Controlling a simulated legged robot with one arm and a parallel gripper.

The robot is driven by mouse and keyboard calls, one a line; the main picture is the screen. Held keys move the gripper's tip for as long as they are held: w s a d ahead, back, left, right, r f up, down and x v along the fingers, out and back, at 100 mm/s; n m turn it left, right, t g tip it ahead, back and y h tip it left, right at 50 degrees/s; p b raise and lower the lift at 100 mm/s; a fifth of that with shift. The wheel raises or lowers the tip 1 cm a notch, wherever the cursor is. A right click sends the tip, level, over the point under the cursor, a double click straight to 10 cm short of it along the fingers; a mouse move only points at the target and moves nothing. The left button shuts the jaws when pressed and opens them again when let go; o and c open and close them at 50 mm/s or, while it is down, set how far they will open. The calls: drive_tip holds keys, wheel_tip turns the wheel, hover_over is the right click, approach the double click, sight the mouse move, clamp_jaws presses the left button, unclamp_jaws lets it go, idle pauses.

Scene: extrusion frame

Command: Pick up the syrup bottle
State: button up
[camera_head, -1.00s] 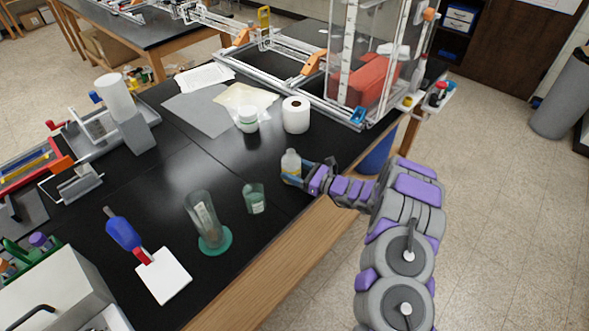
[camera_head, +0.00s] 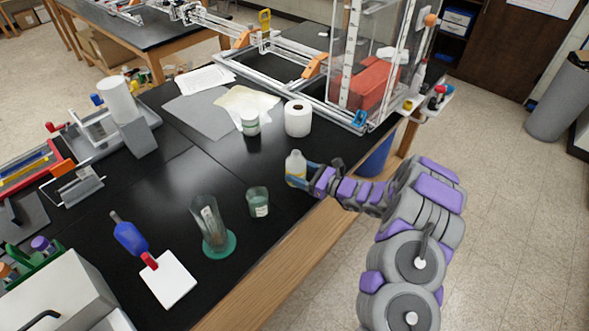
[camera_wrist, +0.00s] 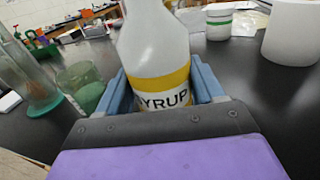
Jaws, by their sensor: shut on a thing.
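The syrup bottle (camera_head: 296,167) is whitish with a yellow band and stands upright near the right edge of the black bench. In the wrist view the syrup bottle (camera_wrist: 158,60) shows a label reading "SYRUP". My gripper (camera_head: 304,175) reaches in from the right and is shut on its lower part. In the wrist view the blue fingers of my gripper (camera_wrist: 160,90) lie on both sides of the bottle. The bottle's base is hidden by my gripper, so I cannot tell whether it touches the bench.
A green-tinted beaker (camera_head: 258,202) and a tall glass cylinder (camera_head: 210,226) stand to the left of the bottle. A white jar (camera_head: 250,123) and a paper roll (camera_head: 297,118) stand behind it. A clear tank (camera_head: 375,60) is at the back right.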

drive_tip(key=s+d+r+p, duration=0.1)
drive_tip(key=s+d, duration=0.8)
drive_tip(key=shift+s+r+p, duration=0.15)
drive_tip(key=shift+p, duration=0.15)
drive_tip(key=shift+d, duration=0.3)
